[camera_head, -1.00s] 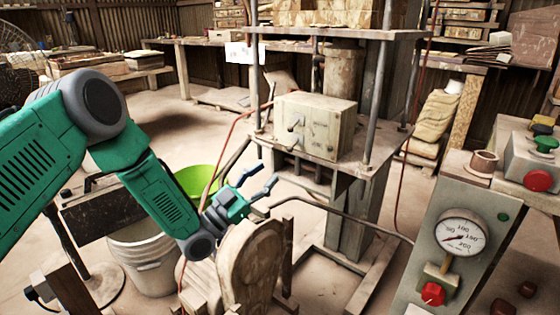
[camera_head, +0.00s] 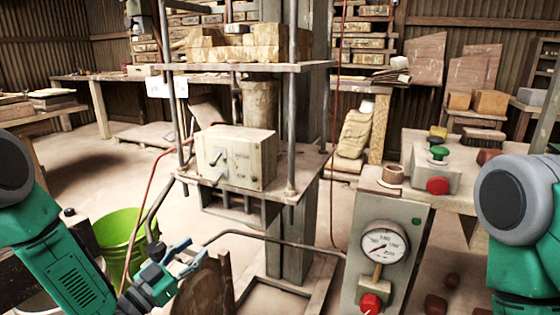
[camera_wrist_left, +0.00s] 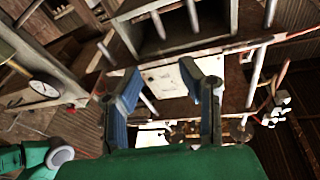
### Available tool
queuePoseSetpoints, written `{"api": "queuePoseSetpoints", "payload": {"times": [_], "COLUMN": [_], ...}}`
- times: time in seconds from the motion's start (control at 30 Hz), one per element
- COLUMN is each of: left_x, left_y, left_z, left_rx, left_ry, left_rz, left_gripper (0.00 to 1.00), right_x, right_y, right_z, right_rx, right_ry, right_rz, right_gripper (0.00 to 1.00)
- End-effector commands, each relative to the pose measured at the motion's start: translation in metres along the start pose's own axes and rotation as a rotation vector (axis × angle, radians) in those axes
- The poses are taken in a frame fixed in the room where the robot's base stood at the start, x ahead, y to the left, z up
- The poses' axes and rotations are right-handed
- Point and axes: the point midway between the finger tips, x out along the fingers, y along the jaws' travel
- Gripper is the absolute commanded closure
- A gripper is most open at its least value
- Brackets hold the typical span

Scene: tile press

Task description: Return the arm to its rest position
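My left gripper (camera_head: 193,254) is open and empty, in front of the press frame and low in the head view. Its two blue fingers stand apart in the left wrist view (camera_wrist_left: 160,88), with nothing between them. My left arm (camera_head: 70,268) comes in from the left edge, bent at its grey joint. My right arm (camera_head: 530,235) shows at the right edge, and its gripper is outside the view. The press (camera_head: 290,205) carries a pale control box (camera_head: 237,158) on its middle plate.
A green bucket (camera_head: 118,240) stands behind my left forearm. A panel with a gauge (camera_head: 383,247) and red knob stands between my arms. A button box (camera_head: 432,175) sits on the bench at right. A curved metal bar (camera_head: 270,238) runs close to my left gripper.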

Motion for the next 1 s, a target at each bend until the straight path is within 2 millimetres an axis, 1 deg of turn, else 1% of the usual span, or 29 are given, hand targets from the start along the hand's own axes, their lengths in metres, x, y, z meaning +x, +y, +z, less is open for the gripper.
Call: {"api": "queuePoseSetpoints", "payload": {"times": [0.03, 0.07, 0.1, 0.17, 0.2, 0.27, 0.3, 0.37, 0.4, 0.47, 0.5, 0.57, 0.6, 0.73, 0.77, 0.8, 1.0], "left_x": [-0.013, -0.023, -0.04, -0.07, -0.093, -0.132, -0.158, -0.196, -0.221, -0.256, -0.277, -0.307, -0.326, -0.384, -0.387, -0.38, -0.369], "left_y": [0.022, 0.033, 0.048, 0.069, 0.082, 0.1, 0.111, 0.124, 0.131, 0.14, 0.145, 0.152, 0.155, 0.165, 0.164, 0.161, 0.153], "left_z": [0.027, 0.043, 0.065, 0.093, 0.109, 0.128, 0.138, 0.147, 0.15, 0.151, 0.15, 0.147, 0.143, 0.126, 0.118, 0.106, 0.06], "left_rx": [-0.051, -0.084, -0.125, -0.183, -0.218, -0.266, -0.294, -0.33, -0.35, -0.374, -0.387, -0.404, -0.413, -0.435, -0.439, -0.439, -0.439], "left_ry": [-0.136, -0.224, -0.345, -0.524, -0.641, -0.812, -0.922, -1.07, -1.162, -1.285, -1.359, -1.464, -1.528, -1.725, -1.74, -1.727, -1.723], "left_rz": [0.01, 0.009, 0.007, -0.002, -0.011, -0.03, -0.045, -0.074, -0.094, -0.126, -0.148, -0.182, -0.206, -0.288, -0.3, -0.297, -0.293], "left_gripper": [0.66, 0.66, 0.66, 0.66, 0.66, 0.66, 0.66, 0.66, 0.66, 0.66, 0.66, 0.66, 0.66, 0.66, 0.66, 0.66, 0.66], "right_x": [0.0, 0.0, 0.0, 0.0, 0.0, 0.0, 0.0, 0.0, 0.0, 0.0, 0.0, 0.0, 0.0, 0.0, -0.007, -0.02, -0.068], "right_y": [0.0, 0.0, 0.0, 0.0, 0.0, 0.0, 0.0, 0.0, 0.0, 0.0, 0.0, 0.0, 0.0, 0.0, 0.0, 0.0, 0.001], "right_z": [0.0, 0.0, 0.0, 0.0, 0.0, 0.0, 0.0, 0.0, 0.0, 0.0, 0.0, 0.0, 0.0, 0.0, 0.0, 0.0, -0.004], "right_rx": [0.0, 0.0, 0.0, 0.0, 0.0, 0.0, 0.0, 0.0, 0.0, 0.0, 0.0, 0.0, 0.0, 0.0, 0.0, 0.0, 0.0], "right_ry": [0.0, 0.0, 0.0, -0.001, -0.001, -0.001, -0.001, -0.001, -0.001, -0.001, -0.001, -0.001, -0.001, -0.001, -0.001, -0.002, 0.0], "right_rz": [0.0, 0.0, 0.0, 0.0, 0.0, 0.0, 0.0, 0.0, 0.0, 0.0, 0.0, 0.0, 0.0, 0.0, 0.0, 0.0, 0.0], "right_gripper": [1.0, 1.0, 1.0, 1.0, 1.0, 1.0, 1.0, 1.0, 1.0, 1.0, 1.0, 1.0, 1.0, 1.0, 1.0, 1.0, 1.0]}}
